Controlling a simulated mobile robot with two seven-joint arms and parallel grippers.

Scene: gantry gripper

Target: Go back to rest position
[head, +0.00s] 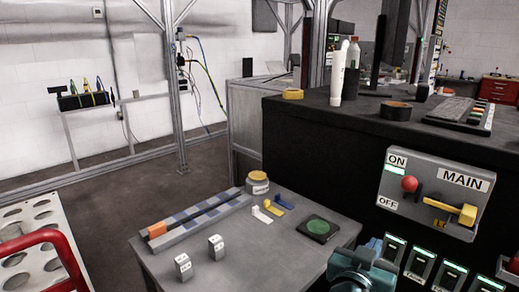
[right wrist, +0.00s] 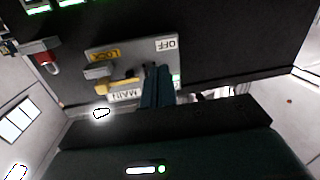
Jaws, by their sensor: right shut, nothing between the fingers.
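My right gripper (head: 377,248), dark blue-teal, shows at the bottom right of the head view, in front of the black cabinet and below the MAIN switch panel (head: 418,206). In the right wrist view its fingers (right wrist: 158,82) are together with nothing between them, and overlap the panel's edge in the picture. I cannot tell whether they touch it. The panel has a red knob or lamp (head: 409,183) and a yellow handle (head: 464,212) that sticks out to the right. My left gripper is not in view.
A grey table (head: 215,268) left of the gripper holds a striped rail (head: 195,220), small blocks, a yellow-lidded jar (head: 257,183) and a dark pad with a green disc (head: 318,229). Green-lit modules (head: 420,263) line the cabinet's lower front.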

